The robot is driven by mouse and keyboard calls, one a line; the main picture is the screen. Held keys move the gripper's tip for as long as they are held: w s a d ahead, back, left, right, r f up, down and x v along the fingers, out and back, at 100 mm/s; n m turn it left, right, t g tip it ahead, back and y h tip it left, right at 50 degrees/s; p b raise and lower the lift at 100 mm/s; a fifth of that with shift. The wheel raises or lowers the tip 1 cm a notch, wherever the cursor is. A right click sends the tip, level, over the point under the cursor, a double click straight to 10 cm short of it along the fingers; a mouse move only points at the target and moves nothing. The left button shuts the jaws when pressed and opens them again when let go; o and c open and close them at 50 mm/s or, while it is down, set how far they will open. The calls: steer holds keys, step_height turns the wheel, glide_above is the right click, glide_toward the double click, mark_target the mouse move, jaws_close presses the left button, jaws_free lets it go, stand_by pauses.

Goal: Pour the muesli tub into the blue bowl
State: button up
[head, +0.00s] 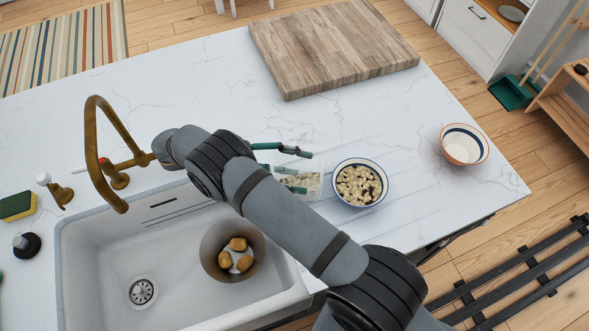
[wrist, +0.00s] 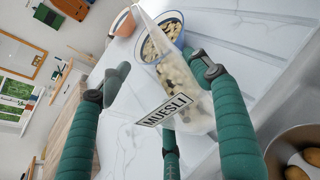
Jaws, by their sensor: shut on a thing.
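My gripper (head: 293,168) has green fingers shut on the clear muesli tub (head: 307,185). In the wrist view my gripper (wrist: 160,85) has its fingers around the tub (wrist: 188,98), which bears a MUESLI label and is tilted with its mouth toward the blue bowl. Pale pieces show inside the tub near its mouth. The blue bowl (head: 361,204), white with a blue rim, stands on the counter just right of the tub and holds a heap of pale and dark muesli pieces. It also shows in the wrist view (wrist: 173,15), partly behind the tub.
An orange bowl (head: 464,145) stands farther right on the white counter. A wooden board (head: 330,45) lies at the back. The sink (head: 110,250) on the left holds a bowl (head: 212,240) with brown, potato-like items. A brass tap (head: 92,150) rises beside it.

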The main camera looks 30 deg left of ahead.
mark_target(295, 160)
steer(key=shift+r, duration=0.1)
step_height(295, 160, up, 5)
steer(key=p, duration=0.4)
